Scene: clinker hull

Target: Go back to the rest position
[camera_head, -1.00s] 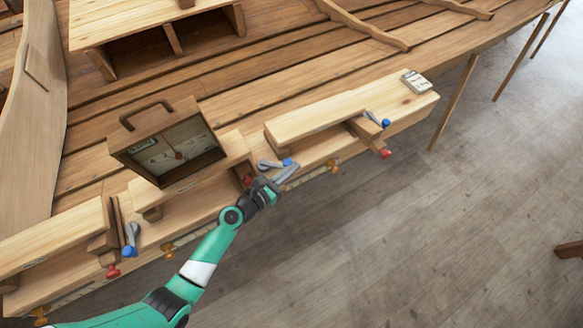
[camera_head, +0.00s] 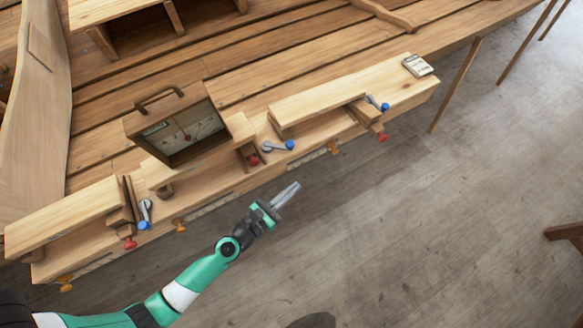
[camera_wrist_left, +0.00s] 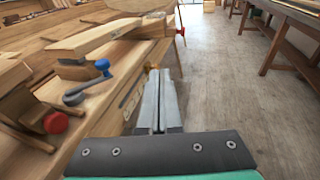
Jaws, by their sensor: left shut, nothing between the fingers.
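My left gripper (camera_head: 285,196) is shut and empty in the head view, out over the floor just off the near edge of the hull plank. Its green and white arm comes in from the lower left. In the left wrist view its two grey fingers (camera_wrist_left: 159,105) lie together with nothing between them. A lever with a blue knob (camera_head: 290,145) and a red knob (camera_head: 254,160) are on the hull edge, up and left of the fingertips and apart from them. My right gripper is in neither view.
Wooden blocks with blue-knobbed levers (camera_head: 145,213) and red knobs line the near edge. A small box (camera_head: 417,66) lies at the right.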

